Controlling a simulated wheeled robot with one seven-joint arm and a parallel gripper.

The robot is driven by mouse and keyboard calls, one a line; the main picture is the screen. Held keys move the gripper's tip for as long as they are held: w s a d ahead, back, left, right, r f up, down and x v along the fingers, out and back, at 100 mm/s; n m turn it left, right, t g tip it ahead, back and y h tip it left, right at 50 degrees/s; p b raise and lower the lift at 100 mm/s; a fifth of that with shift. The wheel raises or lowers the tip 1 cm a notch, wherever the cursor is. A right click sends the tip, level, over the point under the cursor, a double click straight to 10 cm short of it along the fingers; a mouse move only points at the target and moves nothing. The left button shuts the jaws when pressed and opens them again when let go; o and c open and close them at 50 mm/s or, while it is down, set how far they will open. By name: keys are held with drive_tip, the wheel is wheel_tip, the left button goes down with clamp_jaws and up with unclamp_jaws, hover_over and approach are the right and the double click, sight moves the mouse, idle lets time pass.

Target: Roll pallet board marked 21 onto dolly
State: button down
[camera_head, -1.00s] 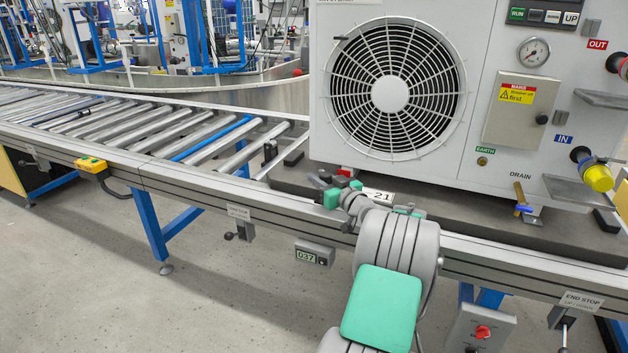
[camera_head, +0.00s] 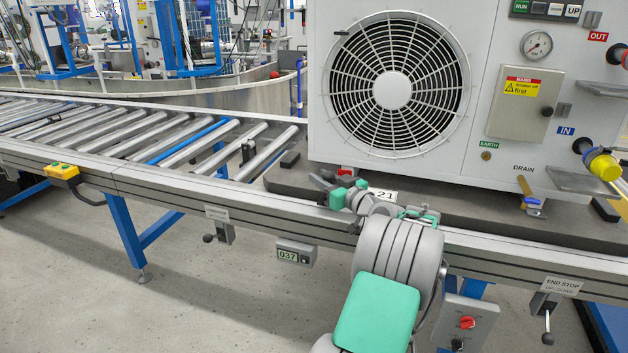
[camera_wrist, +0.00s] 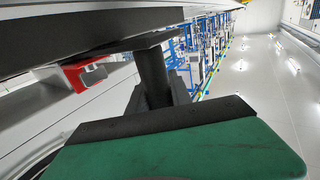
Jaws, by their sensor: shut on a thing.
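The pallet board (camera_head: 450,212) is a dark slab on the roller conveyor, with a white label reading 21 on its near edge. A large white machine with a round fan grille (camera_head: 393,90) stands upright on it. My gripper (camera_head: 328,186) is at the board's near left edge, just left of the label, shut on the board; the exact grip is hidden. The wrist view shows a dark post (camera_wrist: 152,78) close in front of the gripper and a red part (camera_wrist: 85,74) beside it. I cannot clearly make out the dolly; a blue surface (camera_head: 608,318) shows at the lower right edge.
Bare rollers (camera_head: 190,145), one of them blue, lie left of the board. An END STOP lever (camera_head: 547,312) hangs from the front rail at right. A yellow box (camera_head: 62,172), a 037 tag (camera_head: 295,254) and a red-knobbed control box (camera_head: 467,322) line the front. Floor at left is clear.

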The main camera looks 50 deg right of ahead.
drive_tip(key=shift+s+d+r, duration=0.2)
drive_tip(key=shift+s+d, duration=0.15)
drive_tip(key=shift+s, duration=0.15)
drive_tip(key=shift+s+d+r, duration=0.15)
drive_tip(key=shift+s+d, duration=0.15)
drive_tip(key=shift+s, duration=0.2)
drive_tip(key=shift+f, duration=0.1)
